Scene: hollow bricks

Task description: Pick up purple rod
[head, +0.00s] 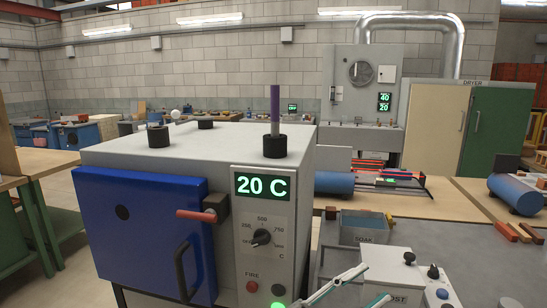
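The purple rod (275,104) stands upright in a black round holder (275,147) on top of the grey kiln (180,143), near its right side. The rod's lower end is hidden in the holder. My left gripper (377,282) shows only in part at the bottom edge, right of the kiln's front panel. Its two thin, pale fingers are apart with nothing seen between them. It is well below the rod and to its right, not touching it. My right gripper is not in view.
The kiln has a blue door (140,235) with a red-handled latch (197,215). A soak basin (364,227) and a control box (395,268) stand at right. Space above the kiln is clear.

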